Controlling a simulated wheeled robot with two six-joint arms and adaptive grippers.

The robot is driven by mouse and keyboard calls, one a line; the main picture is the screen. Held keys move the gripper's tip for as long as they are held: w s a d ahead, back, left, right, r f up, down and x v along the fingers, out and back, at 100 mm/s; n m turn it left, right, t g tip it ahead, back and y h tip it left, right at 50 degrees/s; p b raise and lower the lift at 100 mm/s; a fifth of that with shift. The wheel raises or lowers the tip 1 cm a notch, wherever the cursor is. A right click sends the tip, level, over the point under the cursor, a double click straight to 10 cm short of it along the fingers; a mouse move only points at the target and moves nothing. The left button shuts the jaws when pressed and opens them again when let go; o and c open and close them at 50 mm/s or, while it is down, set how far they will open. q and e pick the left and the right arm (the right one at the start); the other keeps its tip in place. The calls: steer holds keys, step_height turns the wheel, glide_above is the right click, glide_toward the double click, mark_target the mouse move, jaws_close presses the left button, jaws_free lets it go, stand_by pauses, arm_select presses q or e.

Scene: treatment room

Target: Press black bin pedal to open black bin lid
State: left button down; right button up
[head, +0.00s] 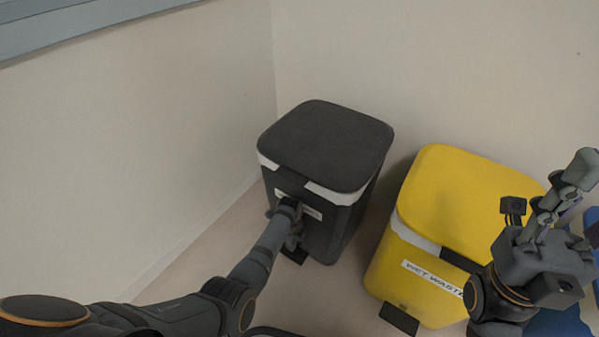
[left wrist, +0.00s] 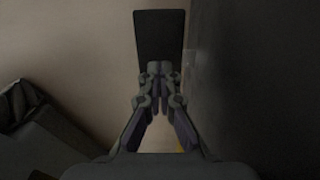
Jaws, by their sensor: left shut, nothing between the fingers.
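The black bin (head: 345,225) stands in the corner with its dark lid (head: 325,145) down. Its black pedal (head: 296,256) sticks out low at the front; it also shows at the top of the left wrist view (left wrist: 160,32). My left gripper (head: 292,240) is down at the bin's front, partly hidden by my own arm. In the left wrist view its fingertips (left wrist: 160,70) are together and empty, overlapping the pedal's lower edge in the picture. I cannot tell whether they touch it. My right gripper (head: 577,168) is raised at the right, over the yellow bin's side; its jaw opening is unclear.
A yellow bin (head: 460,195) labelled "WET WASTE" stands close to the right of the black bin, lid down, with its own black pedal (head: 399,319). Walls (head: 150,130) rise on the left and behind. Bare floor (head: 205,250) lies left of the black bin.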

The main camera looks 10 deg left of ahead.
mark_target(291, 253)
stand_by(0.4)
arm_select(q)
steer(key=shift+f+b, duration=0.95)
steer(key=shift+f, duration=0.5)
steer(key=shift+s+f+b, duration=0.1)
steer(key=shift+f+b, duration=1.25)
steer(key=shift+f, duration=0.25)
steer(key=shift+r, duration=0.2)
steer(key=shift+r+p, duration=0.15)
steer(key=shift+p, duration=0.2)
steer(key=shift+r+p, duration=0.3)
steer(key=shift+p, duration=0.05)
step_height(291, 253, up, 8)
steer(key=p, duration=0.9)
steer(key=shift+r, duration=0.25)
steer(key=shift+f, duration=0.15)
